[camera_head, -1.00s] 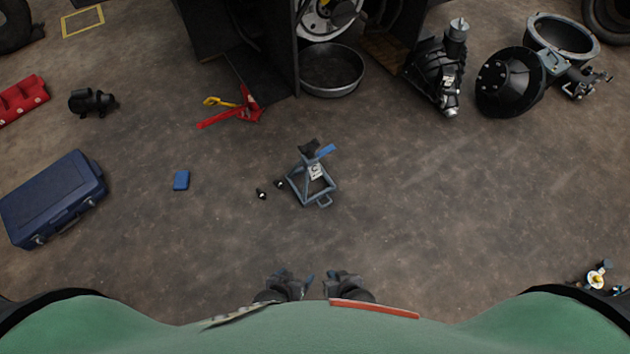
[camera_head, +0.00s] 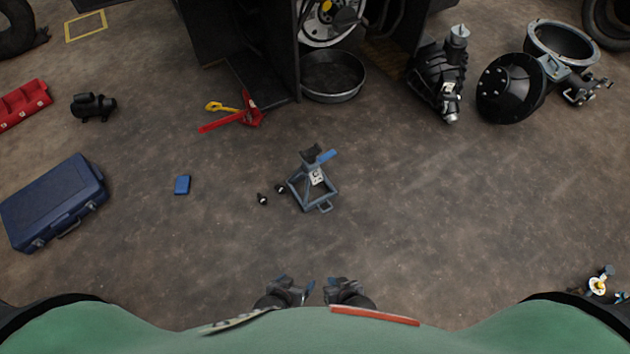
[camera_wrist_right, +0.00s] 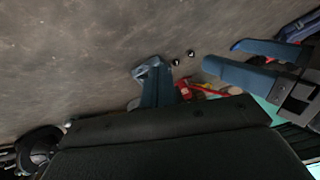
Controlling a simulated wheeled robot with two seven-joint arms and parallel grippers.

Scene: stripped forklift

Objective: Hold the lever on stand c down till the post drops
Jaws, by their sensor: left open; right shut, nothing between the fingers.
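Stand c (camera_head: 326,195), a blue-grey jack stand with a "C" plate, stands upright on the floor ahead of my grippers. Its dark post top (camera_head: 310,154) sits above the frame, and its blue lever (camera_head: 327,156) sticks out to the right of the top. My left gripper (camera_head: 295,285) is open and empty, well short of the stand. My right gripper (camera_head: 339,286) is shut and empty beside it, also apart from the stand. In the right wrist view, the right fingers (camera_wrist_right: 160,88) are together and partly hide the stand; the left fingers (camera_wrist_right: 250,62) are spread.
Two small black parts (camera_head: 263,199) lie left of the stand. A metal pan (camera_head: 333,90) sits behind by the forklift. Floor between grippers and stand is clear.

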